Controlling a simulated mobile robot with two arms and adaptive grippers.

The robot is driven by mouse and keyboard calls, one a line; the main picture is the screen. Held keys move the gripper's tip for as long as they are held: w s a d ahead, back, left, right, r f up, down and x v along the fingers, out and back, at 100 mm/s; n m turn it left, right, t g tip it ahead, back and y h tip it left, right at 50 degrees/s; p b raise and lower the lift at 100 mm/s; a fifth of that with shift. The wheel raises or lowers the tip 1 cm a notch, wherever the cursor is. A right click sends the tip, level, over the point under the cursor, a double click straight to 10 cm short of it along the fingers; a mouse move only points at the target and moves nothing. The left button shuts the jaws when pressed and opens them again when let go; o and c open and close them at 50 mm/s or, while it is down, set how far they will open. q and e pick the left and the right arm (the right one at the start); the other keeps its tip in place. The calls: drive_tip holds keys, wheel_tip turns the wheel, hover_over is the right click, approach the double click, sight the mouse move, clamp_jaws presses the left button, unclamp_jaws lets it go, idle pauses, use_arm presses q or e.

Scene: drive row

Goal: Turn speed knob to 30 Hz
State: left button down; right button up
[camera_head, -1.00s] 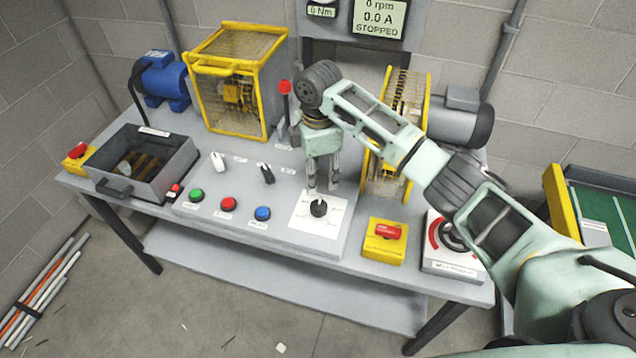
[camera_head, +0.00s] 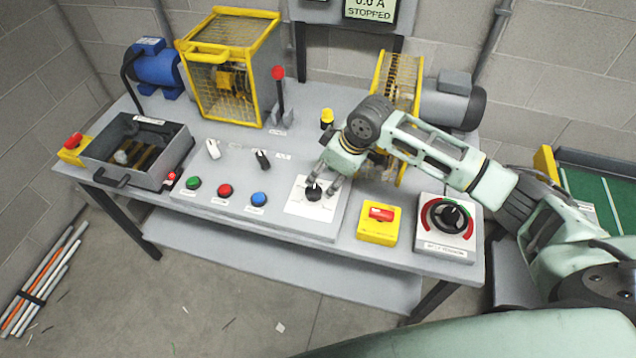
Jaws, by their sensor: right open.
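The speed knob (camera_head: 313,193) is a black knob with a light pointer mark on a white square dial plate (camera_head: 304,208), at the right end of the control panel. My right gripper (camera_head: 322,191) is open and comes down from the upper right. Its two fingertips are at the knob, one on its left side and one on its right. I cannot tell whether they touch it. The dial's scale marks are too small to read. The display (camera_head: 370,10) at the top shows 0.0 A and STOPPED. My left gripper is not in view.
Green (camera_head: 193,183), red (camera_head: 225,190) and blue (camera_head: 258,199) buttons lie left of the dial. A yellow box with a red switch (camera_head: 380,215) and a red-ringed knob (camera_head: 450,215) stand to the right. A red-topped lever (camera_head: 278,90) and yellow cage (camera_head: 228,70) stand behind.

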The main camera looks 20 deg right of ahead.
sight(316, 189)
drive_tip(key=shift+m, duration=0.3)
drive_tip(key=p+x, duration=0.1)
drive_tip(key=x, duration=0.7)
drive_tip(key=shift+s+a, duration=0.1)
drive_tip(key=shift+a, duration=0.05)
drive_tip(key=shift+c, duration=0.5)
drive_tip(key=shift+r, duration=0.1)
drive_tip(key=c, duration=1)
drive_tip(key=shift+s+r+m+p, duration=0.15)
drive_tip(key=shift+m+p, duration=0.15)
drive_tip(key=shift+p, duration=0.55)
